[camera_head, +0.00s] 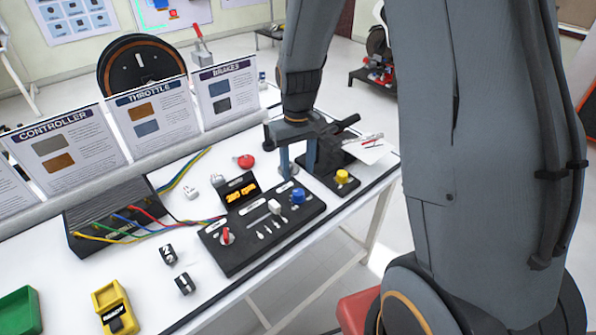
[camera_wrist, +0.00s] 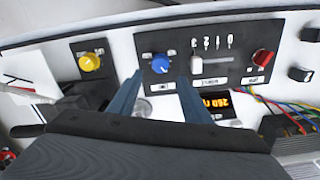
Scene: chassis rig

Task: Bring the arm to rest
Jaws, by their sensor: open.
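My arm comes down from the top of the head view, with a large grey link filling the right side. My gripper (camera_head: 298,172) is open, pointing down over the workbench (camera_head: 370,190). Its two blue-grey fingers are apart with nothing held between them. A blue knob (camera_head: 297,195) on the black control panel (camera_head: 240,258) is just in front of the fingertips. In the wrist view, the blue knob (camera_wrist: 160,63) shows between and beyond the fingertips (camera_wrist: 160,78). I cannot tell how high the tips are above the panel.
A yellow knob (camera_head: 342,177) is to the right. A red button (camera_head: 244,161), coloured wires and a black controller box (camera_head: 115,215) are to the left. Upright signs (camera_head: 155,110) line the back.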

